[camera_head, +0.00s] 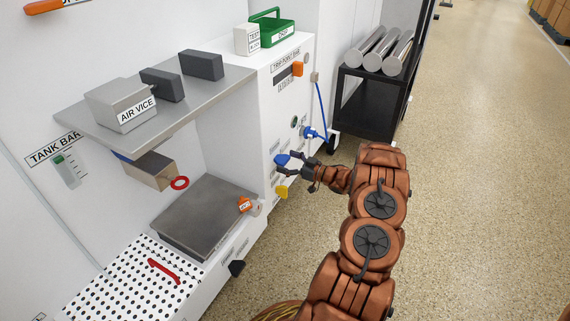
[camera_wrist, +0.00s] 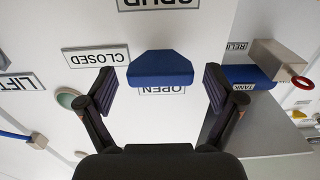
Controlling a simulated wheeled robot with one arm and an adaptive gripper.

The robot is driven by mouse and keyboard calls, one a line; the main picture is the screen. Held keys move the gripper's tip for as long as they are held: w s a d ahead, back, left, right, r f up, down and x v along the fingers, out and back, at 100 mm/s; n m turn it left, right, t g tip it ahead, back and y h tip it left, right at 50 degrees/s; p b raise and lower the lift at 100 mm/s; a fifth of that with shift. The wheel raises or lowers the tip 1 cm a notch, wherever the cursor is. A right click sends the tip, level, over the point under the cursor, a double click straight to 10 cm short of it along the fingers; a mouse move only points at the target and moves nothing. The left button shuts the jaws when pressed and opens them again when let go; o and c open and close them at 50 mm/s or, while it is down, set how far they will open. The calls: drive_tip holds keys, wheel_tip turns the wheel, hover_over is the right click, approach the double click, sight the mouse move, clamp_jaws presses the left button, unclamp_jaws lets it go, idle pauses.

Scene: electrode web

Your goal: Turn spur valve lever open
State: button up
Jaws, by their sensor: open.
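The blue spur valve lever (camera_wrist: 160,68) is on the white panel, in the middle of the wrist view, between my spread fingertips. Its lower edge partly covers the upside-down OPEN label (camera_wrist: 163,90); the upside-down CLOSED label (camera_wrist: 96,56) is to its left. An upside-down label ending the lever's row, seemingly SPUR (camera_wrist: 158,4), is cut by the top edge. My gripper (camera_wrist: 160,88) is open, one finger on each side of the lever, with visible gaps. In the head view, my gripper (camera_head: 290,164) is at the panel beside the blue lever (camera_head: 281,160). Contact cannot be told.
A yellow lever (camera_head: 281,192) is just below my gripper, and a blue fitting with a hose (camera_head: 312,133) above it. A black cart with metal rolls (camera_head: 378,50) stands behind. A steel shelf (camera_head: 180,95) is at left. The floor at right is clear.

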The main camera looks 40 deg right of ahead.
drive_tip(key=shift+w+a, duration=0.15)
drive_tip(key=shift+w, duration=0.25)
drive_tip(key=shift+c, duration=0.2)
drive_tip(key=c, duration=1.1)
